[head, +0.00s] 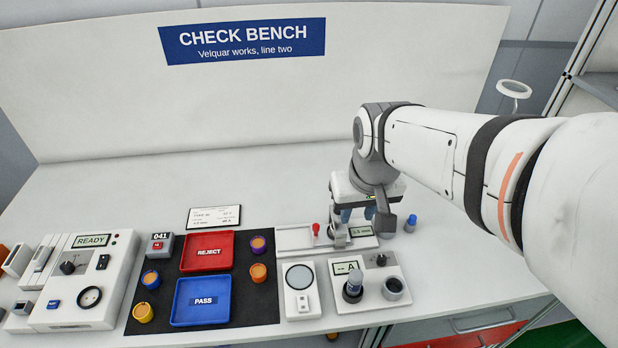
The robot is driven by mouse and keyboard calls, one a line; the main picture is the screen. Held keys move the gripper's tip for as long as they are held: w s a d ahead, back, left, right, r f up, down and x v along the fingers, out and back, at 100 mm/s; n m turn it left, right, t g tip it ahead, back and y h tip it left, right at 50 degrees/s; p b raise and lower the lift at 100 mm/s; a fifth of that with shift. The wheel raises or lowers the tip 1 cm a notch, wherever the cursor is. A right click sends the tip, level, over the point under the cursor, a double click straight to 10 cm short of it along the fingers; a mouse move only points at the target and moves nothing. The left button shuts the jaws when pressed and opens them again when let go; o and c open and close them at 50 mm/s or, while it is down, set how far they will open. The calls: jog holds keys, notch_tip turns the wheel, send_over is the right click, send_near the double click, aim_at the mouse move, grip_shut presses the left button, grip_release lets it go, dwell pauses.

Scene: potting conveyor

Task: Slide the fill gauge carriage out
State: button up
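The fill gauge (294,238) is a flat pale unit on the bench, right of the black mat. A red knob (316,229) stands on it, and a small display (361,231) sits at its right end. A grey upright part (338,234), perhaps the carriage, stands between knob and display. My gripper (357,216) points down just above this part and the display. Its two bluish fingertips look apart, with nothing clearly held between them. The gripper hides part of the gauge, and I cannot tell whether it touches the carriage.
A red REJECT tray (207,265) and a blue PASS tray (201,315) lie on the black mat (258,308) with several small pots. In front of the gauge are a round-dial unit (299,307) and a tester (375,309). A blue-topped item (410,223) stands to the right.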

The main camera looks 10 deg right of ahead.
jog(key=shift+o, duration=0.8)
jog(key=w+a+f+g+b, duration=0.1)
jog(key=w+a+f, duration=0.1)
jog(key=w+f, duration=0.3)
jog(key=w, duration=0.3)
jog(key=shift+f+n, duration=0.15)
jog(key=shift+n, duration=0.25)
jog(key=g+b, duration=0.1)
jog(key=g, duration=0.1)
send_over(316, 225)
jog(key=shift+n, duration=0.3)
jog(key=f, duration=0.8)
jog(key=shift+s+d+f, duration=0.1)
jog(key=shift+d+f, duration=0.05)
jog(key=shift+d, duration=0.05)
jog(key=shift+f, duration=0.45)
notch_tip(316, 225, down, 7)
jog(key=shift+a+f+p, duration=0.15)
jog(key=shift+p, duration=0.3)
grip_shut()
